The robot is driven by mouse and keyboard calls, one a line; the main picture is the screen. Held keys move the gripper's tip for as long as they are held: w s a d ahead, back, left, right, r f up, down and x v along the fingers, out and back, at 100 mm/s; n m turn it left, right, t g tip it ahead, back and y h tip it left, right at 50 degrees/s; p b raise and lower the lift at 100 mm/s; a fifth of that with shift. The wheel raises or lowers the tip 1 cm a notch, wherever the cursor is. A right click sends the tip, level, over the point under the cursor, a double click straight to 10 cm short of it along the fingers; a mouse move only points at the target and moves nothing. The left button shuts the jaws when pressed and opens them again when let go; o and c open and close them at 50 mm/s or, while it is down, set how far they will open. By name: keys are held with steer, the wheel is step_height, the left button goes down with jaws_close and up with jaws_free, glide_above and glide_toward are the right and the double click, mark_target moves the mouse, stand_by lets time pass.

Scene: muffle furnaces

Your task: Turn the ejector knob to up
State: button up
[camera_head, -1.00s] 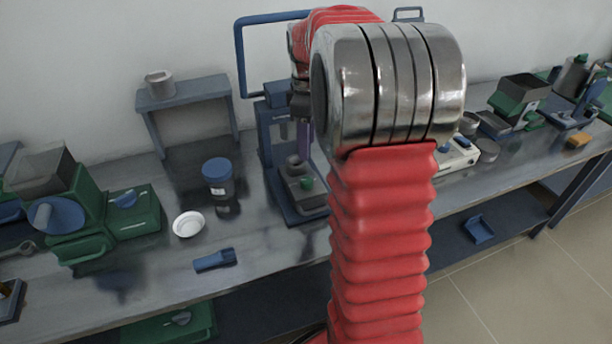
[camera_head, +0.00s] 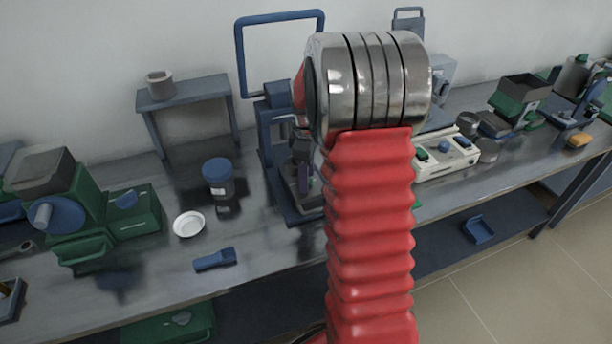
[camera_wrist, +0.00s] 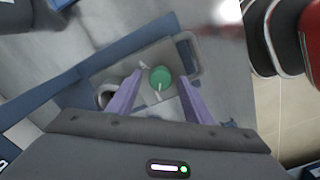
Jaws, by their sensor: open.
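A round green knob (camera_wrist: 160,76) sits on the grey base of the blue-framed press (camera_head: 266,140). I take it for the ejector knob. Thin pale marks show beside it in the wrist view, but I cannot tell its setting. My gripper (camera_wrist: 160,82) is open, with its two purple fingers on either side of the knob in that view. I cannot tell how far above it they are, and no contact is clear. In the head view one purple finger (camera_head: 303,180) shows low in front of the press, and the knob is hidden there.
A blue-lidded jar (camera_head: 217,179), a white dish (camera_head: 188,224) and a blue tool (camera_head: 214,260) lie left of the press on the bench. A pale control box (camera_head: 447,155) stands to its right, partly behind my arm. A green machine (camera_head: 85,215) stands far left.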

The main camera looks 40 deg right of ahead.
steer(key=shift+c, duration=0.3)
steer(key=c, duration=0.9)
steer(key=shift+a, duration=0.15)
steer(key=shift+c, duration=0.5)
